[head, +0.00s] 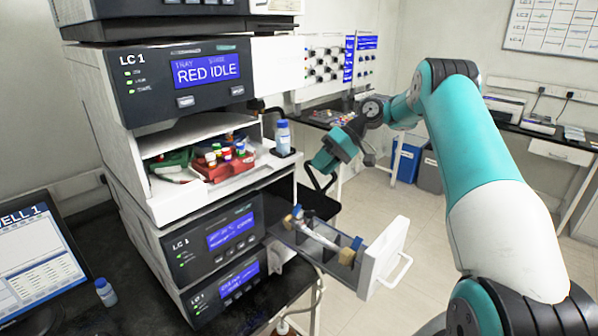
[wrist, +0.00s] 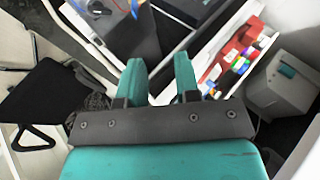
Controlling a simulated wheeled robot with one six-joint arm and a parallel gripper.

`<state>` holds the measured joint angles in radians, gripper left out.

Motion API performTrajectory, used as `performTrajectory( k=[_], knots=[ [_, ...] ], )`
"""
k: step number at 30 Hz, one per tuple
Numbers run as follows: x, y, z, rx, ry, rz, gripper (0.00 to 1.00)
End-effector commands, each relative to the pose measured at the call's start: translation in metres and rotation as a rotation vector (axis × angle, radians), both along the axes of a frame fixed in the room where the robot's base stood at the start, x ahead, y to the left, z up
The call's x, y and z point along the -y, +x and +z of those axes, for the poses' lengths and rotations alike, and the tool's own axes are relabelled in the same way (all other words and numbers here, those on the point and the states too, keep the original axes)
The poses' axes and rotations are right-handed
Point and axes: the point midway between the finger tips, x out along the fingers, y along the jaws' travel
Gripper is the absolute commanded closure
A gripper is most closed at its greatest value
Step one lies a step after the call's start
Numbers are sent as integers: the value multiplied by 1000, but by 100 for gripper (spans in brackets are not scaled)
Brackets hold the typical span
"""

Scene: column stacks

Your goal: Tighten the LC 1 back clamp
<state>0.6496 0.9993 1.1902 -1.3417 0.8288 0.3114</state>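The LC 1 stack (head: 185,75) stands at the left in the head view, its top display reading RED IDLE. Low on it, a drawer (head: 385,258) is pulled out with a pale column (head: 318,238) lying along it. A clamp with a blue knob (head: 292,216) is at the column's inner end, by the stack. Another brass and blue clamp (head: 349,253) is at the outer end, near the handle. My gripper (head: 322,164) is in the air behind and above the drawer, apart from both clamps. In the wrist view its two teal fingers (wrist: 159,78) are apart with nothing between them.
An open shelf above the drawer holds a red vial tray (head: 218,165) with coloured caps. A blue-capped bottle (head: 283,137) stands at the shelf's right edge. A monitor (head: 40,262) is at the lower left. Bins (head: 408,163) stand on the floor behind; the floor right of the drawer is clear.

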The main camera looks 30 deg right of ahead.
Motion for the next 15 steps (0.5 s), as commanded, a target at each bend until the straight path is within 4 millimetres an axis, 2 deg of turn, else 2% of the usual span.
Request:
performTrajectory(
  k=[1,3,6,10,15],
  knots=[
    [22,-3,10,-1,17,-21,70],
    [42,-8,6,5,32,-34,70],
    [58,-14,1,9,45,-46,70],
    [63,-16,-6,12,48,-49,70],
    [56,-13,-18,14,47,-48,70]
  ],
)
